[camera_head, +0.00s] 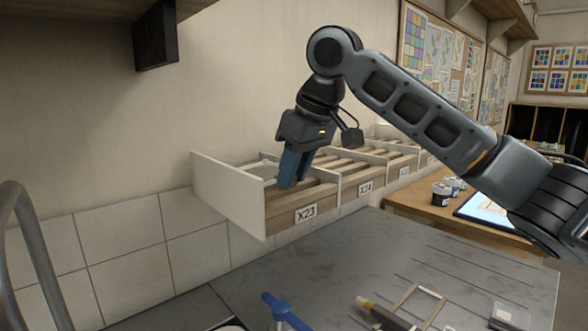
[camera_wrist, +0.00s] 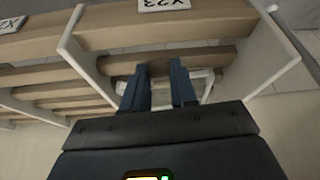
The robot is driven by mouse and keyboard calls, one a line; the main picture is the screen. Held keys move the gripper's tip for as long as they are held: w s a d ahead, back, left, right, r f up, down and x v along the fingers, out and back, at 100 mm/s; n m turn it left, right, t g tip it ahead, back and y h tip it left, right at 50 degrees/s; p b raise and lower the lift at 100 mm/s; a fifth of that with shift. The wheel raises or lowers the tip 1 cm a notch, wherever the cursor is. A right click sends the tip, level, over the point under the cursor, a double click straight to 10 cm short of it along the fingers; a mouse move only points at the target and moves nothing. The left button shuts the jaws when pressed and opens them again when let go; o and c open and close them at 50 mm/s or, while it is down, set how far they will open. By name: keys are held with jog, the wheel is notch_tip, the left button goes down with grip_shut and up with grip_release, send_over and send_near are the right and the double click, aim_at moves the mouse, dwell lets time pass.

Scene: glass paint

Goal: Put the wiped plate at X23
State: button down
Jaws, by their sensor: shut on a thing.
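The X23 slot (camera_head: 291,213) is a wooden rack bay between white side panels, with its label on the front rail. My gripper (camera_head: 288,182) points down into this bay, its blue fingers between the rails. In the wrist view the fingers (camera_wrist: 159,88) are close together around a clear, pale-edged plate (camera_wrist: 199,84), which is low in the bay and mostly hidden by the fingers. A pale edge of it seems to show left of the fingers in the head view. I cannot tell whether the plate touches the bay's bottom. The X23 label (camera_wrist: 165,4) also shows there.
The X24 bay (camera_head: 364,188) adjoins on the right, with more bays beyond. A tall white end panel (camera_head: 228,195) closes the rack's left side. Below are a grey worktop (camera_head: 400,250), a blue-handled tool (camera_head: 284,312) and a wooden frame (camera_head: 420,304).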

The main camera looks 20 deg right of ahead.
jog(key=shift+r, duration=0.15)
dwell(0.4)
jog(key=c, duration=0.8)
grip_release()
jog(key=shift+o, duration=0.4)
jog(key=o, duration=0.6)
jog(key=shift+c, duration=0.2)
jog(key=shift+r+p, duration=0.1)
jog(key=shift+p, duration=0.25)
